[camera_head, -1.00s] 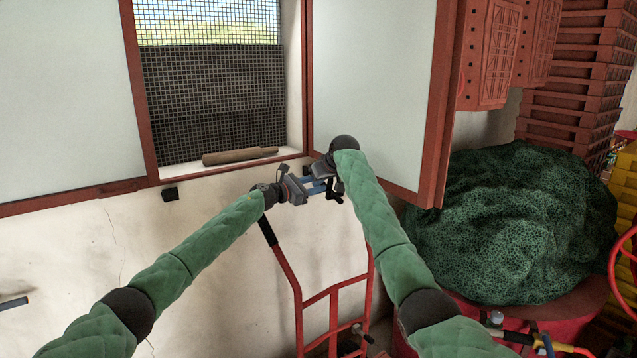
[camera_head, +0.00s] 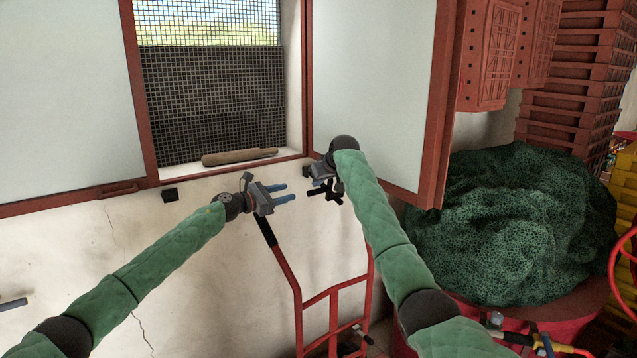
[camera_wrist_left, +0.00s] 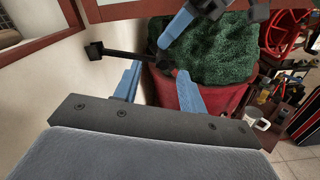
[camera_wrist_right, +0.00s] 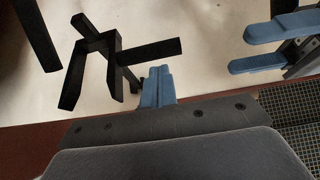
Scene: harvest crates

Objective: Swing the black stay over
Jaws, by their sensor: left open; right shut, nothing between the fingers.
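The black stay (camera_head: 333,194) is a small dark bar with a fork-like bracket, below the right white shutter's lower edge. In the right wrist view the stay (camera_wrist_right: 152,50) lies just past my right fingertips; contact cannot be told. In the left wrist view a black bar with a block end (camera_wrist_left: 125,55) crosses beyond my fingers. My left gripper (camera_head: 288,193) is open and empty, left of the stay and apart from it. My right gripper (camera_wrist_right: 158,82) is shut and empty; in the head view its fingers are mostly hidden by its own wrist.
The white shutter (camera_head: 375,90) has a red frame. A wooden piece (camera_head: 240,156) lies on the meshed window's sill. A small black block (camera_head: 170,195) sits on the wall. A red hand truck (camera_head: 335,300) stands below. A green netted heap (camera_head: 530,222) on a red tub fills the right.

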